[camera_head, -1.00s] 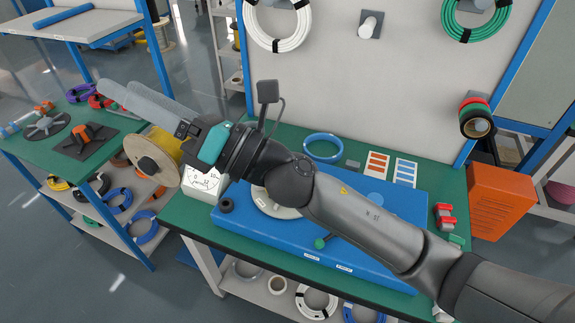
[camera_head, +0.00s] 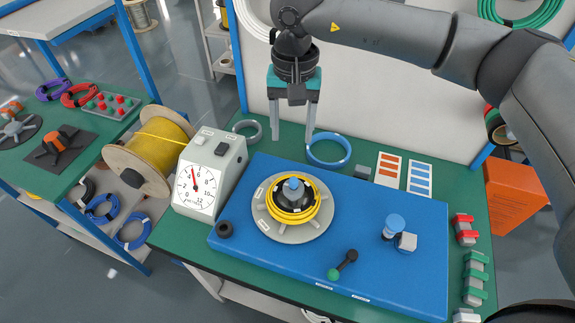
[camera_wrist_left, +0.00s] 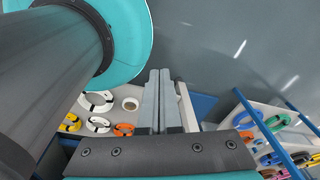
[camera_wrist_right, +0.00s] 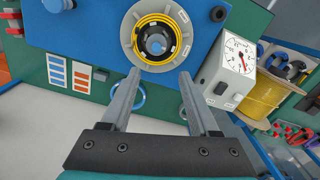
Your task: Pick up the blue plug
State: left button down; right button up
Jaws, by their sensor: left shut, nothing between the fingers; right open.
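Two blue pieces could be the plug. One is a blue cap (camera_head: 293,184) at the centre of the yellow cable coil (camera_head: 318,207) on a round grey plate; it also shows in the right wrist view (camera_wrist_right: 154,44). The other is a blue round-topped piece (camera_head: 394,224) beside a small white block, farther right on the blue board. My right gripper (camera_head: 293,138) is open and empty, pointing down behind the coil. In its wrist view the coil lies beyond the fingertips (camera_wrist_right: 160,74). My left gripper (camera_wrist_left: 158,72) is shut and empty, outside the head view.
A dial gauge box (camera_head: 208,175) stands left of the blue board (camera_head: 350,275). A blue ring (camera_head: 328,151) lies behind it. A green-knobbed lever (camera_head: 342,266) sits near the board's front. Red and green clamps (camera_head: 475,275) line the right edge. A yellow spool (camera_head: 155,150) is at left.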

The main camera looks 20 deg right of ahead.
send_over(294, 180)
notch_tip(294, 180, down, 6)
notch_tip(294, 180, down, 3)
jog(key=shift+s+r, duration=0.15)
jog(key=shift+r, duration=0.05)
jog(key=shift+f, duration=0.85)
notch_tip(294, 180, down, 5)
jog(key=shift+r+p, duration=0.15)
jog(key=shift+p, duration=0.15)
pick_arm(q)
jog(key=shift+s+r, duration=0.25)
jog(key=shift+s, duration=0.8)
pick_arm(e)
grip_shut()
jog(key=shift+w, duration=0.2)
